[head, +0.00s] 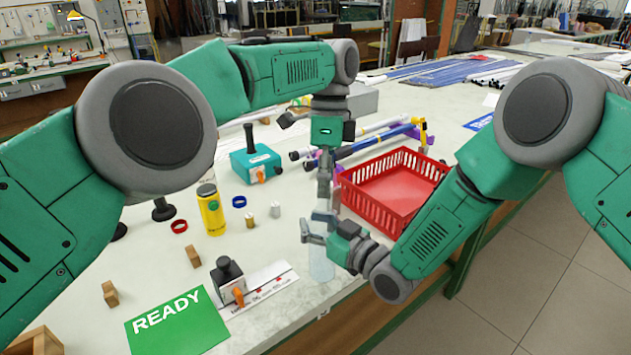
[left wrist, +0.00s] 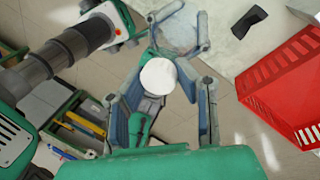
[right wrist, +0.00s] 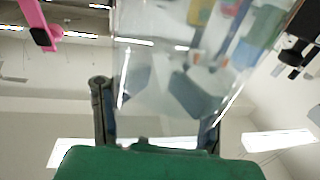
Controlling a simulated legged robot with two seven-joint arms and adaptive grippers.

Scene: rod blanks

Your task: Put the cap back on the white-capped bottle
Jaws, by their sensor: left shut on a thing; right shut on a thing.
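My left gripper (head: 324,203) points down above the bottle and is shut on the white cap. My right gripper (head: 318,239) is shut on the bottle from the side. In the right wrist view the see-through bottle wall (right wrist: 165,75) fills the middle. I cannot tell whether cap and bottle neck touch.
A red basket (head: 395,190) stands right of the grippers. A yellow bottle (head: 211,212), blue ring (head: 239,202), red ring (head: 179,226), teal box (head: 255,165) and green READY card (head: 175,322) lie left. Rods (head: 365,143) lie behind. The table's front edge is close.

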